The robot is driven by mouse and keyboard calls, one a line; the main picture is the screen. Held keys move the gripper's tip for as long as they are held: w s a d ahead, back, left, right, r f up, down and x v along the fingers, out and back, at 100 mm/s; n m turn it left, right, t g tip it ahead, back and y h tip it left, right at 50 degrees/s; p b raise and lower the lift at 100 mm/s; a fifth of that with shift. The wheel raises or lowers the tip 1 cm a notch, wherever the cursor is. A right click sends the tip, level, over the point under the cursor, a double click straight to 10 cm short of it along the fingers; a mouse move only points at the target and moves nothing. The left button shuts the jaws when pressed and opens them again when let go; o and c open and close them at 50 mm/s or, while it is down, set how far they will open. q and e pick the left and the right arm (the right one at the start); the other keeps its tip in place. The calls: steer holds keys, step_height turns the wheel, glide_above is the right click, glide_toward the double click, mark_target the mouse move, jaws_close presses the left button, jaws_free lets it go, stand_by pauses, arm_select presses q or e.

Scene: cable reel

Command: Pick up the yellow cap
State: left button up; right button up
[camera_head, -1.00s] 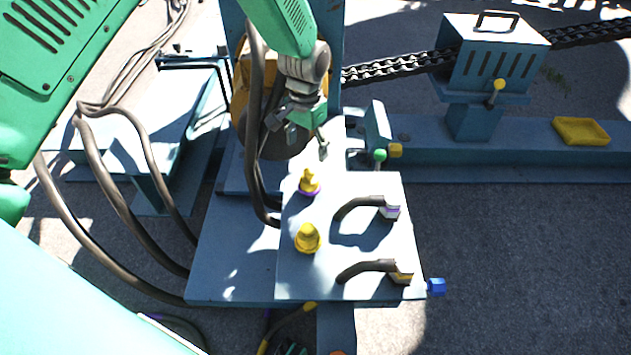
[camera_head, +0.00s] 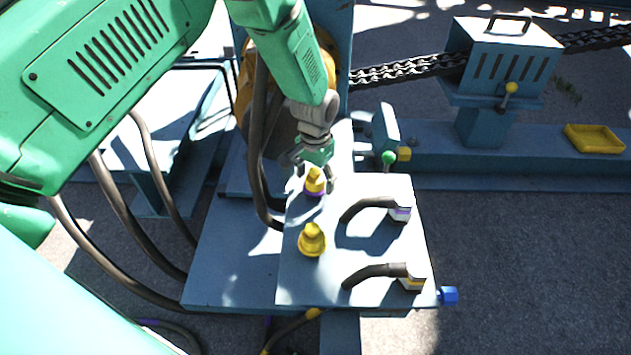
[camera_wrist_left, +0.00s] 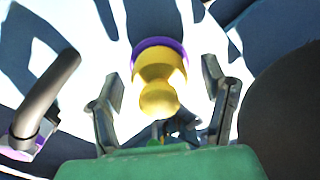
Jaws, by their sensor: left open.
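A yellow cap with a purple ring at its base (camera_head: 314,182) stands on the white-lit top of the blue table, at the back. A second yellow cap (camera_head: 312,240) stands nearer the front, with a yellow base. My left gripper (camera_head: 314,180) is open at the back cap, its fingers to either side of it. In the left wrist view the purple-ringed cap (camera_wrist_left: 158,88) lies between the two open fingers (camera_wrist_left: 163,100), with gaps on both sides, so I see no contact. My right gripper is in neither view.
Two black bent cable ends lie on the table, one with a purple band (camera_head: 400,212) and one with a yellow band (camera_head: 411,280). A green-knobbed lever (camera_head: 388,158) stands behind to the right. Thick cables hang at the left. A yellow tray (camera_head: 594,138) sits far right.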

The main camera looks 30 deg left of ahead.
arm_select(q)
steer(key=shift+r, duration=0.1)
steer(key=shift+c, duration=0.5)
steer(key=c, duration=1.2)
steer(key=shift+o, duration=0.2)
